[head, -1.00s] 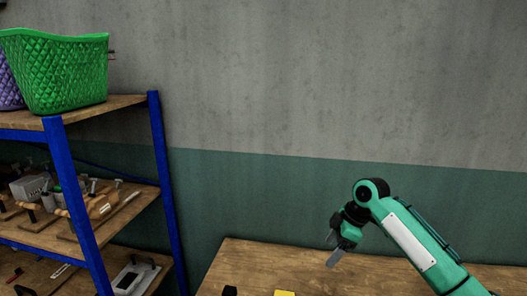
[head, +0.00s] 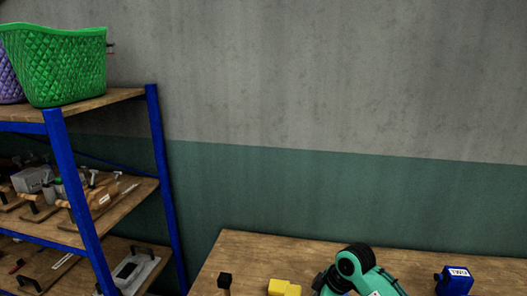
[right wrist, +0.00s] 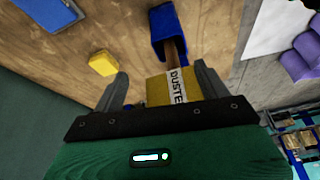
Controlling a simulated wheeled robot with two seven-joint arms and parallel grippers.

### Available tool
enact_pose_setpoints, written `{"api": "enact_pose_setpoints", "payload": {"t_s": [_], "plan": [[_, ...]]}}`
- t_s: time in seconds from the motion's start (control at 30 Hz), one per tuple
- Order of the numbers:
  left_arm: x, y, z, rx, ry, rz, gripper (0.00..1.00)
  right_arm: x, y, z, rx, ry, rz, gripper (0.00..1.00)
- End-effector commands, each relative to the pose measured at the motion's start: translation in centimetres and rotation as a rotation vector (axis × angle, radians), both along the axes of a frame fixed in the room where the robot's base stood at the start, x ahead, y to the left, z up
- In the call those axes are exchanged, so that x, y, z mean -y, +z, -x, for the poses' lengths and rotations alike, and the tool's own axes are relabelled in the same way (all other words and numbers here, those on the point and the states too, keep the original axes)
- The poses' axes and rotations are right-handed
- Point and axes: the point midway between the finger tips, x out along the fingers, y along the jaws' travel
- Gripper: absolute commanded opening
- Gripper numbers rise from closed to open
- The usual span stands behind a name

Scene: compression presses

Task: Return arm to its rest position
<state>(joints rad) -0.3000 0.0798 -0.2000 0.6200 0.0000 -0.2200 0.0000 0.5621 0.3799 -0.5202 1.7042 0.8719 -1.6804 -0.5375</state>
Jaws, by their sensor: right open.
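My right arm (head: 358,268) is low over the wooden table in the head view, with its gripper cut off below the frame. In the right wrist view my right gripper (right wrist: 161,70) is open, with its two grey fingers apart. A yellow block labelled "DUSTE…" (right wrist: 158,89) lies between or beneath the fingers; I cannot tell if they touch it. A wooden shaft runs from it to a blue part (right wrist: 168,30). My left gripper is in neither view.
A blue-framed shelf (head: 160,190) with tools and a green basket (head: 62,70) stands left. The wall is bare.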

Motion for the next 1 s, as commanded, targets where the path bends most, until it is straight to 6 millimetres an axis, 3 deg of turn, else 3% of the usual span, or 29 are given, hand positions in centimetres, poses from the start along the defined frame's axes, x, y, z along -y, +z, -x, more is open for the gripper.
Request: {"api": "enact_pose_setpoints", "payload": {"t_s": [0.2,0.5,0.77,1.0], "plan": [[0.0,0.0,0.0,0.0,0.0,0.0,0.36,-1.0,-4.2,5.5,-0.013,-0.122,-0.017,0.76],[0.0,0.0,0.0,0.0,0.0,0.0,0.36,-0.3,-7.9,13.6,-0.025,-0.366,-0.029,0.76],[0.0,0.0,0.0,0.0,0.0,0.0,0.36,2.3,-9.2,21.0,-0.036,-0.62,-0.008,0.76],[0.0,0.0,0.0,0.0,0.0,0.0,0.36,5.4,-9.0,26.6,-0.034,-0.829,0.035,0.76]]}}
